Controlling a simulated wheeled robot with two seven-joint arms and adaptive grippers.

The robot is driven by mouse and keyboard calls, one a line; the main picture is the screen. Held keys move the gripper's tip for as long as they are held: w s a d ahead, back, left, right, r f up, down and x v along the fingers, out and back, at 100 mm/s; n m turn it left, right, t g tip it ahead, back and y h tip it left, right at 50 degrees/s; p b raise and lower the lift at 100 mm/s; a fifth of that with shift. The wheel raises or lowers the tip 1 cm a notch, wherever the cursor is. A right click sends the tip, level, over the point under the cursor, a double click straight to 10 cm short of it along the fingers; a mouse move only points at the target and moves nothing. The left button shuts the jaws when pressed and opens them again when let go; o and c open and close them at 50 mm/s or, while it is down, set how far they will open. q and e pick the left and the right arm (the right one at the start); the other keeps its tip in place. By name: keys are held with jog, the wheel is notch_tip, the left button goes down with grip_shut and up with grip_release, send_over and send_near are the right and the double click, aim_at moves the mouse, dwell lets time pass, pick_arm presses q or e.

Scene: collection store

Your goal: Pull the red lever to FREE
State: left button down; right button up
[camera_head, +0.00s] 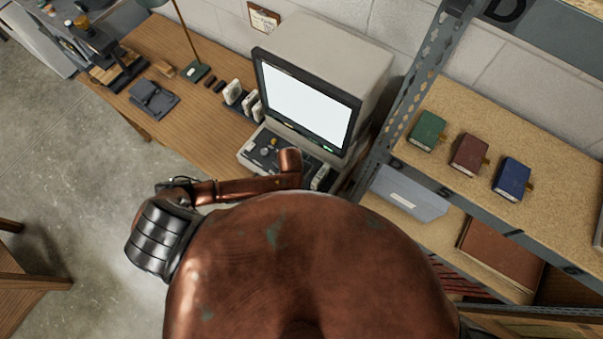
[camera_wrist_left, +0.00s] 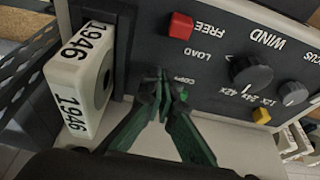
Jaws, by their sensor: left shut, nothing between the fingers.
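In the left wrist view a red lever knob (camera_wrist_left: 180,25) stands on a dark control panel (camera_wrist_left: 218,62). It is level with the printed word FREE; LOAD and COPY are printed further down the picture. My left gripper (camera_wrist_left: 167,88) has its green fingers together and empty, near COPY, apart from the red knob. In the head view my left arm reaches to the panel (camera_head: 262,150) below the lit screen (camera_head: 305,103). The red lever and the left fingertips cannot be made out there. My right gripper is not in view.
A white box marked 1946 (camera_wrist_left: 80,85) stands close to the left of the fingers in the wrist view. The panel also has dark knobs (camera_wrist_left: 250,75) and a yellow button (camera_wrist_left: 261,116). A metal shelf with green, red and blue books (camera_head: 468,155) is right of the reader.

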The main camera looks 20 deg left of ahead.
pick_arm(q)
jog(key=v, duration=0.3)
jog(key=shift+s+r, duration=0.1)
jog(key=shift+r, duration=0.05)
jog(key=v, duration=0.6)
jog(key=shift+r+b, duration=0.3)
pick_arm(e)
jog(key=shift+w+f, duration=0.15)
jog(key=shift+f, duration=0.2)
pick_arm(q)
jog(key=shift+s+a, duration=0.1)
jog(key=shift+s, duration=0.05)
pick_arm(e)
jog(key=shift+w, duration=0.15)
pick_arm(q)
jog(key=shift+s+f, duration=0.1)
